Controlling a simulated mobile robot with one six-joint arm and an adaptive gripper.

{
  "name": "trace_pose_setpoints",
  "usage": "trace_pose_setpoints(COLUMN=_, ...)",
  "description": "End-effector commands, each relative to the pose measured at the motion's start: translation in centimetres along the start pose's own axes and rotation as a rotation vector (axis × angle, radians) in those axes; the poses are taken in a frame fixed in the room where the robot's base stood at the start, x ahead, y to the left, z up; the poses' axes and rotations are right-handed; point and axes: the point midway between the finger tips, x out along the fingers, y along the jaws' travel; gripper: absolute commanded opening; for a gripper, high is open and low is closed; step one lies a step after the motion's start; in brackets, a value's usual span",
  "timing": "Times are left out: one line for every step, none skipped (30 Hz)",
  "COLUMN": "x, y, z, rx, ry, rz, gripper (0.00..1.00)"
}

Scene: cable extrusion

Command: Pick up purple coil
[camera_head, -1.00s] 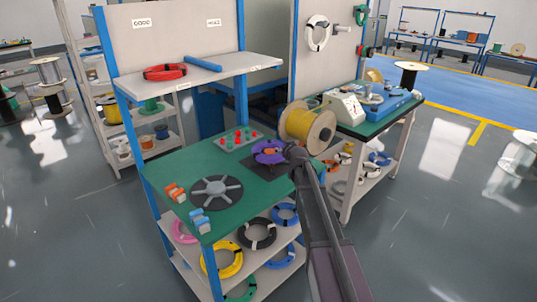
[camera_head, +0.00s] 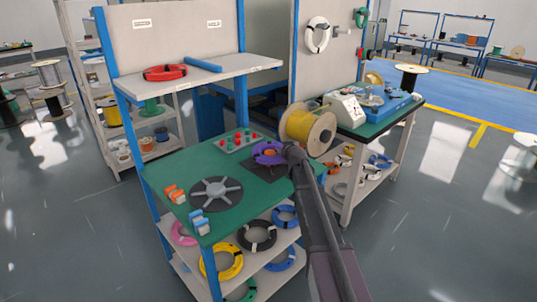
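The purple coil (camera_head: 264,158) is at the back right of the green-topped workbench (camera_head: 222,234), over a dark square mat (camera_head: 257,172). Something orange shows at its middle. My arm reaches up from the lower right, and my gripper (camera_head: 284,152) is at the coil's right side, overlapping it in the view. The fingers are too small and dark to tell whether they are open or shut on the coil. I cannot tell whether the coil is resting on the mat or raised. The arm's end hides the coil's right edge.
A large yellow cable spool (camera_head: 300,124) stands close behind my gripper. A tray of red and green pieces (camera_head: 240,141) and a grey spoked disc (camera_head: 216,193) share the bench. A shelf (camera_head: 205,78) overhangs its back. Other coils lie below.

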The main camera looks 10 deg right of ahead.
Motion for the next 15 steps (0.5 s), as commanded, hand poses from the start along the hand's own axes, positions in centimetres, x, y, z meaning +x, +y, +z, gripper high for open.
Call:
trace_pose_setpoints(x=0.01, y=0.01, z=0.0, rx=0.0, ry=0.0, rz=0.0, gripper=0.47)
trace_pose_setpoints(x=0.01, y=0.01, z=0.0, rx=0.0, ry=0.0, rz=0.0, gripper=0.38)
trace_pose_setpoints(x=0.01, y=0.01, z=0.0, rx=0.0, ry=0.0, rz=0.0, gripper=0.26)
trace_pose_setpoints(x=0.01, y=0.01, z=0.0, rx=0.0, ry=0.0, rz=0.0, gripper=0.17)
trace_pose_setpoints(x=0.0, y=0.01, z=0.0, rx=0.0, ry=0.0, rz=0.0, gripper=0.09)
trace_pose_setpoints(x=0.0, y=0.01, z=0.01, rx=0.0, ry=0.0, rz=0.0, gripper=0.0)
trace_pose_setpoints(x=0.0, y=0.01, z=0.01, rx=0.0, ry=0.0, rz=0.0, gripper=0.0)
trace_pose_setpoints(x=0.0, y=0.01, z=0.01, rx=0.0, ry=0.0, rz=0.0, gripper=0.0)
trace_pose_setpoints(x=0.0, y=0.0, z=-0.01, rx=0.001, ry=0.0, rz=0.0, gripper=0.0)
trace_pose_setpoints(x=0.0, y=0.0, z=0.0, rx=0.001, ry=0.0, rz=0.0, gripper=0.0)
trace_pose_setpoints(x=0.0, y=0.0, z=0.0, rx=0.001, ry=0.0, rz=0.0, gripper=0.0)
trace_pose_setpoints(x=0.0, y=0.0, z=0.0, rx=0.001, ry=0.0, rz=0.0, gripper=0.0)
trace_pose_setpoints(x=0.0, y=-0.01, z=0.0, rx=0.001, ry=0.0, rz=0.0, gripper=0.0)
trace_pose_setpoints(x=0.0, y=-0.01, z=0.0, rx=0.001, ry=0.0, rz=0.0, gripper=0.0)
trace_pose_setpoints(x=-0.01, y=-0.01, z=0.0, rx=0.001, ry=0.0, rz=0.0, gripper=0.0)
